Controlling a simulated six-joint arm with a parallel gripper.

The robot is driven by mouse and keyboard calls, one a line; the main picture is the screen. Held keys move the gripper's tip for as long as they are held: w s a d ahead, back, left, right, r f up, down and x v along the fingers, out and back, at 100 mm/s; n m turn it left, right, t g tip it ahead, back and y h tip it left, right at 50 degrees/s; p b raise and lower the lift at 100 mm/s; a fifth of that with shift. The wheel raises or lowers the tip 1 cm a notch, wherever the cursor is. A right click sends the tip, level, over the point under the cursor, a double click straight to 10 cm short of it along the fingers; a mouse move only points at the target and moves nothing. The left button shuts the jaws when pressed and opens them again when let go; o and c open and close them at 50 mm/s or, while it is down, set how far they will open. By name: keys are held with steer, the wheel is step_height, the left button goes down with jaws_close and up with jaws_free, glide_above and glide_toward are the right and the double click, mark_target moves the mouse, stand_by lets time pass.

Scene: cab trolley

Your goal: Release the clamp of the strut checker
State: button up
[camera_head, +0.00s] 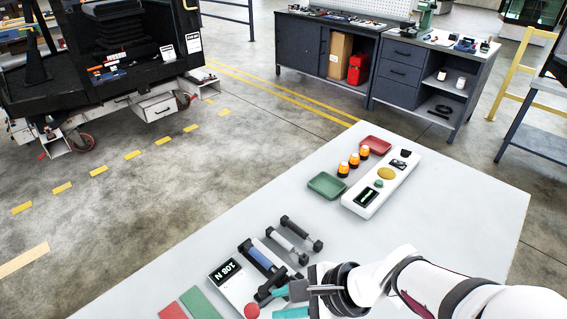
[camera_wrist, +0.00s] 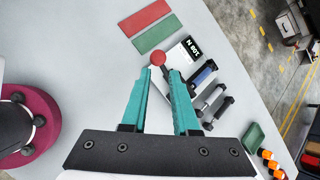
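The strut checker (camera_head: 232,287) is a white base on the grey table with a dark display (camera_head: 225,270) that seems to read 108 N. A blue-bodied strut (camera_head: 261,257) lies along it. A red ball knob (camera_head: 251,311) shows at the checker's near end. In the wrist view the red knob (camera_wrist: 158,59) appears at the gap between my fingertips, slightly beyond them. My gripper (camera_wrist: 161,72) is open, with two teal fingers and nothing held; it also shows in the head view (camera_head: 280,302). The fingers hide part of the clamp; contact with the knob cannot be told.
Two grey struts (camera_head: 287,246) lie beside the checker. Red (camera_head: 172,312) and green (camera_head: 200,303) pads lie at its left. A green tray (camera_head: 327,185), red tray (camera_head: 376,145), orange lamps (camera_head: 343,169) and white panel (camera_head: 382,185) stand farther back. The table's right side is clear.

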mark_target(273, 281)
steer(key=w+m, duration=0.1)
steer(key=w+d+f+m+t, duration=0.1)
steer(key=m, duration=0.1)
steer(key=w+d+f+m, duration=0.1)
steer(key=shift+w+f+t, duration=0.15)
steer(key=shift+w+t, duration=0.15)
steer(key=shift+w, duration=0.1)
steer(key=shift+c, duration=1.2)
steer(key=w+d+f+m, duration=0.1)
steer(key=m, duration=0.1)
steer(key=w+d+f+m+t+h, duration=0.1)
steer(key=d+m, duration=0.1)
steer(key=w+d+f+m, duration=0.1)
steer(key=m, duration=0.1)
steer(key=shift+w+d+f+h, duration=0.1)
steer(key=shift+d+f+h, duration=0.05)
steer(key=shift+f+h, duration=0.2)
jaws_close()
steer(key=x, duration=1)
steer(key=shift+w+r, duration=0.15)
steer(key=shift+w, duration=0.05)
